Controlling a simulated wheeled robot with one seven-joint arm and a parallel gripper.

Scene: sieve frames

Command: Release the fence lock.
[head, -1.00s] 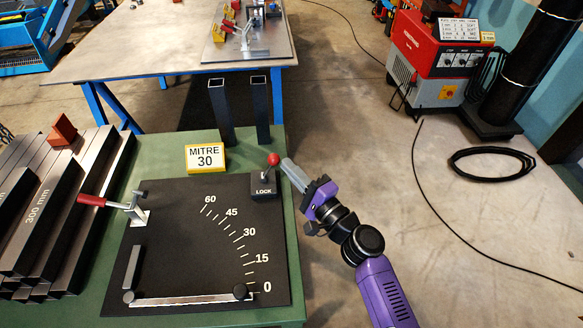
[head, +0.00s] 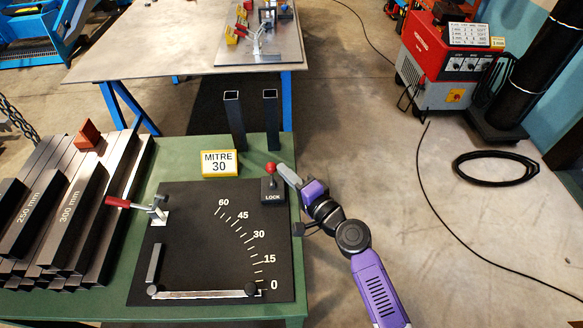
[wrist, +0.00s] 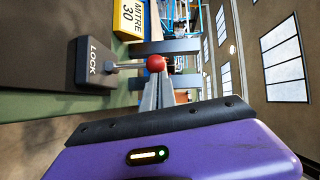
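The fence lock is a black box marked LOCK (head: 272,191) with a short lever and red ball knob (head: 271,168), at the right rear of the black mitre plate. The lever looks near upright in the head view. In the wrist view the knob (wrist: 156,63) sits right at the fingertips. My gripper (head: 281,168) reaches in from the right; its grey fingers (wrist: 158,92) look closed together, with the knob at their tips, not between them. I cannot tell if they touch. The silver fence bar (head: 203,294) lies along the 0 mark.
A yellow MITRE 30 sign (head: 219,163) stands behind the plate. A red-handled clamp (head: 140,206) is at its left edge. Stacked steel tubes (head: 70,215) fill the left of the green bench. Two upright square tubes (head: 235,120) stand behind. Open floor lies right.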

